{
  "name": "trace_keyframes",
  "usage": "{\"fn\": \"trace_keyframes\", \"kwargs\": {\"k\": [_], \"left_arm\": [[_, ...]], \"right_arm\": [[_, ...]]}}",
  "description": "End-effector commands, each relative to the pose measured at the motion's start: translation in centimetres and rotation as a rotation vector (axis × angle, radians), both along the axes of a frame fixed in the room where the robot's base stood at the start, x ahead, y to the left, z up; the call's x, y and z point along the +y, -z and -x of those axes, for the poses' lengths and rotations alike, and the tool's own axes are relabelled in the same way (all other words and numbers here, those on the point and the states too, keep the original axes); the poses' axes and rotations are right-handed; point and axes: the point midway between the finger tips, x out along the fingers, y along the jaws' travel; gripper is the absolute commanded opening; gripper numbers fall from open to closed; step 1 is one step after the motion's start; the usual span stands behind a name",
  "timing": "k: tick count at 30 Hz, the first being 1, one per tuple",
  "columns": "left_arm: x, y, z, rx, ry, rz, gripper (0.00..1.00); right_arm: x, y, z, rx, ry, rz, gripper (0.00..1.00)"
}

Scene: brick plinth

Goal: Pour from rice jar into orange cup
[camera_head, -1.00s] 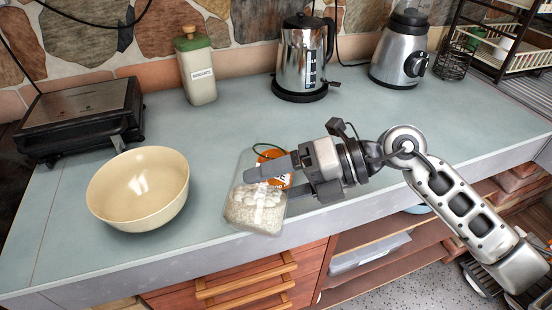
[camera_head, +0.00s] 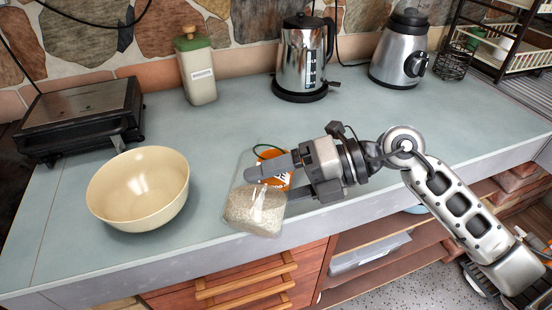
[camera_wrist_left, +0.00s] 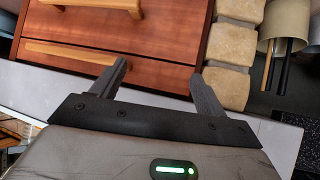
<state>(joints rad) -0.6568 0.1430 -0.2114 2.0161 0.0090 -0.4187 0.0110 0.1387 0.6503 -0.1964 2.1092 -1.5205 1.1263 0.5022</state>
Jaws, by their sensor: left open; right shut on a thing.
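Whether the jar touches the counter is hard to tell. My left gripper (camera_wrist_left: 160,70) is open and empty in the left wrist view, in front of wooden drawers, and is outside the head view.
A cream bowl (camera_head: 138,190) stands left of the jar. A black grill (camera_head: 80,118), a green-lidded canister (camera_head: 198,78), a kettle (camera_head: 302,60) and a blender (camera_head: 402,50) stand along the back. The blue-grey counter (camera_head: 400,130) is clear at centre right.

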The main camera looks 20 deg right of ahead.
Motion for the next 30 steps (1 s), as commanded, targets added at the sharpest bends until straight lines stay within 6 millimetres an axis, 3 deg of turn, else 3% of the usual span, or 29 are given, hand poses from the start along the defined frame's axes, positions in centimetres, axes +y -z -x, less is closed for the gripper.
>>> {"fn": "trace_keyframes", "kwargs": {"k": [30], "left_arm": [[0.18, -0.47, 0.30, 0.008, -0.002, -0.006, 0.74]], "right_arm": [[-0.18, -1.10, -0.35, 0.054, 0.000, -0.038, 0.37]]}}
